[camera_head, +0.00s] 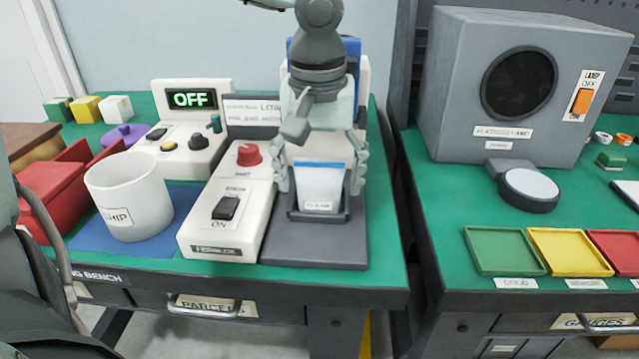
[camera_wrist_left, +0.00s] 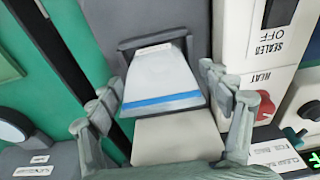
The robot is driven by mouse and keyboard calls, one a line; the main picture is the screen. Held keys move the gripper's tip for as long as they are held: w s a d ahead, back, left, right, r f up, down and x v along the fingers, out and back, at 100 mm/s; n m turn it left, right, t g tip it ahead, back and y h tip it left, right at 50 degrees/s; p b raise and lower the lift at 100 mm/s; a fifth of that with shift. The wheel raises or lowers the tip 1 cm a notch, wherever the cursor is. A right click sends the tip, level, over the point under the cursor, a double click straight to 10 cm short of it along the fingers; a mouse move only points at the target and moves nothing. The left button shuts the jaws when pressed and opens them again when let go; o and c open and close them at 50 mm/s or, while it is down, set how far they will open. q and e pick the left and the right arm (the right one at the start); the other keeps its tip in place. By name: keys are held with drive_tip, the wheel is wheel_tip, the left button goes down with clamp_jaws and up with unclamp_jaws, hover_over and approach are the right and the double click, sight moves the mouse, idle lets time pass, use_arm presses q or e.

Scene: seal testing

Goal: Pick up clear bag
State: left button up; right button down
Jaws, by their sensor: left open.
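The clear bag (camera_head: 320,183) stands upright in a dark grey holder (camera_head: 318,216) on a grey base, with a blue strip along its top and a label reading "CLEAR" low on its front. My left gripper (camera_head: 320,180) comes down from above, its open fingers on either side of the bag. In the left wrist view the bag (camera_wrist_left: 160,75) lies between the two spread fingers of the gripper (camera_wrist_left: 160,108), with gaps on both sides. Nothing is gripped. My right gripper does not show.
A white sealer box (camera_head: 225,215) with a red knob stands just left of the holder. A white "SHIP" bin (camera_head: 130,200) is farther left on a blue mat (camera_head: 85,238). To the right, past a gap between benches, are a grey lamp box (camera_head: 460,100) and coloured trays (camera_head: 505,250).

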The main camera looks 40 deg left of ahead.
use_arm(q)
drive_tip(key=c, duration=1.3)
